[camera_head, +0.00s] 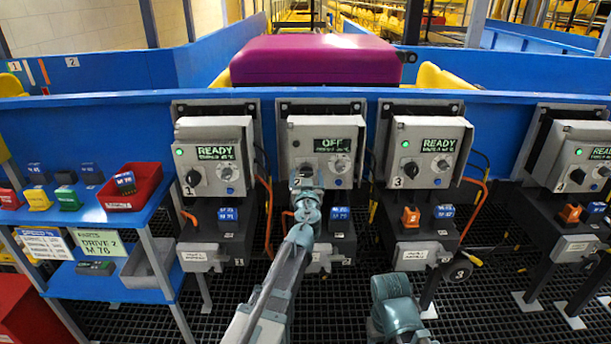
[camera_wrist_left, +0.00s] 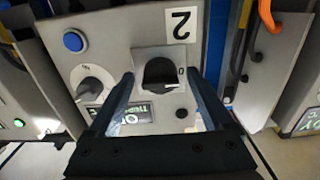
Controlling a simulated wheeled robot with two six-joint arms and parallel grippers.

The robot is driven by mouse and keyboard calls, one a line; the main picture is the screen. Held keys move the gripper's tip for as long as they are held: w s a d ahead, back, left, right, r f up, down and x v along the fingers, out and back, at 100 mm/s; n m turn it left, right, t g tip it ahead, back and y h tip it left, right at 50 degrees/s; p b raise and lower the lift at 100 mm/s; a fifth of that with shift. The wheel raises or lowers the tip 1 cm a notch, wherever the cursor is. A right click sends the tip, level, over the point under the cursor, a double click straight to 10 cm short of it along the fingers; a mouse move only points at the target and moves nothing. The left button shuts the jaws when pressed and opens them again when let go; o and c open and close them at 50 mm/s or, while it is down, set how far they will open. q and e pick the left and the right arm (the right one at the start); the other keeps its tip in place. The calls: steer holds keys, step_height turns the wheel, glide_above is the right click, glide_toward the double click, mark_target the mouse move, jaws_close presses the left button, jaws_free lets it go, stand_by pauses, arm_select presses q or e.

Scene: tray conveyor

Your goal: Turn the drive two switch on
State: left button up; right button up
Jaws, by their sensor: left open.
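The drive two box (camera_head: 345,133) is the grey panel second from the left in the head view. Its display (camera_head: 332,145) reads OFF and its lamp looks dark. My left gripper (camera_head: 304,178) is in front of the left part of this panel and hides the switch there. In the left wrist view, a black rotary switch (camera_wrist_left: 160,75) sits below a label "2" (camera_wrist_left: 180,25), with a "0" beside it. The open left fingers (camera_wrist_left: 162,85) stand on either side of the switch; contact cannot be told. Part of my right arm shows low in the head view, its gripper out of view.
Neighbouring boxes (camera_head: 214,152) (camera_head: 430,145) read READY with green lamps. A grey dial (camera_wrist_left: 90,88) and a blue button (camera_wrist_left: 74,41) share the drive two panel. Orange cables (camera_head: 268,215) run between stands. A purple case (camera_head: 315,60) lies behind; a blue shelf (camera_head: 80,212) stands left.

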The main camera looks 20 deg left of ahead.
arm_select(q)
jaws_close()
stand_by(0.4)
steer(key=m, duration=0.4)
steer(key=shift+s+m, duration=0.1)
steer(key=shift+m, duration=0.3)
steer(key=m, duration=0.4)
steer(key=shift+a+m, duration=0.1)
steer(key=shift+m, duration=0.2)
steer(key=m, duration=0.4)
steer(key=shift+r, duration=0.1)
steer(key=shift+m, duration=2.2)
